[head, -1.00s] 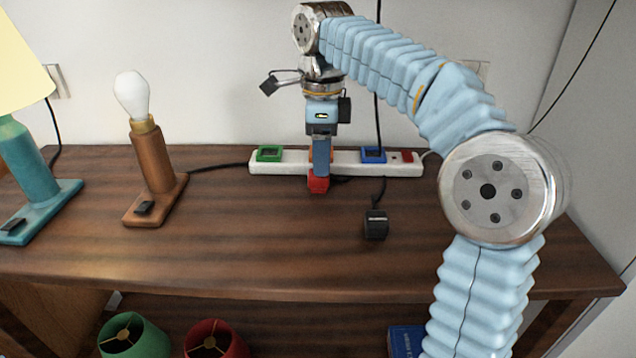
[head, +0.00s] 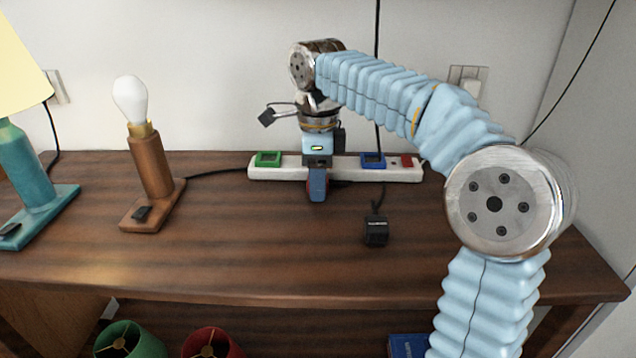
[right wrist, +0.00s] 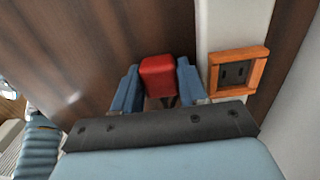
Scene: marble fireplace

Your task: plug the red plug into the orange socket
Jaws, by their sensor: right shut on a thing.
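The red plug (right wrist: 158,74) sits between the two blue fingers of my right gripper (right wrist: 157,88) in the right wrist view. The gripper is shut on it. In the head view my right gripper (head: 317,190) points down at the tabletop, just in front of the white power strip (head: 215,173). Its fingers hide nearly all of the plug there. The orange socket (right wrist: 238,71) is on the strip, to the right of the plug in the right wrist view, and its slots are empty. In the head view my gripper hides this socket. My left gripper is not in view.
The strip also has a green socket (head: 268,159), a blue socket (head: 373,161) and a red switch (head: 406,162). A black plug (head: 376,230) lies on the table to the right. A bulb lamp (head: 150,165) and a teal lamp (head: 30,165) stand left. The front middle is clear.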

